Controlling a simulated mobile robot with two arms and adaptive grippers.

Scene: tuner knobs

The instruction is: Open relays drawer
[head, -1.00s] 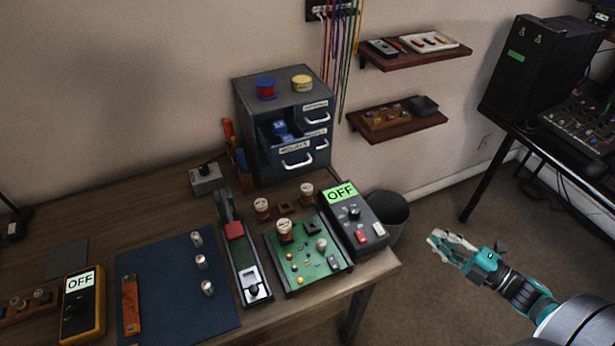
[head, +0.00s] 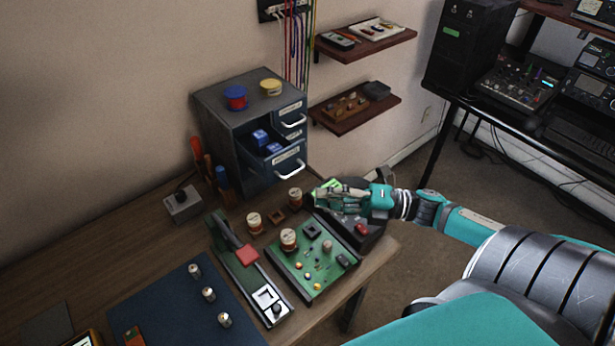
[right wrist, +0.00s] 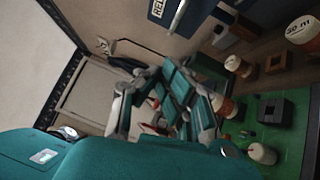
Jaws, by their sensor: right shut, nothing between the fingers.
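The dark grey drawer cabinet (head: 222,130) stands at the back of the desk. A drawer (head: 262,166) in its lower part stands out from the front, with blue pieces (head: 261,138) inside and a pale bar handle (head: 291,172). In the right wrist view a dark blue drawer front (right wrist: 178,8) shows at the top edge, with a partly cut-off label starting "REL". My right gripper (head: 322,194) is shut and empty, below and right of the pulled-out drawer, apart from its handle. Its fingers also show in the right wrist view (right wrist: 165,85). My left gripper is out of view.
Below my right gripper is a dark meter box (head: 358,232), partly hidden by it. A green circuit board (head: 318,270) and orange-brown knobbed parts (head: 254,222) stand in front of the cabinet. Wall shelves (head: 356,115) are at the right, above the gripper.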

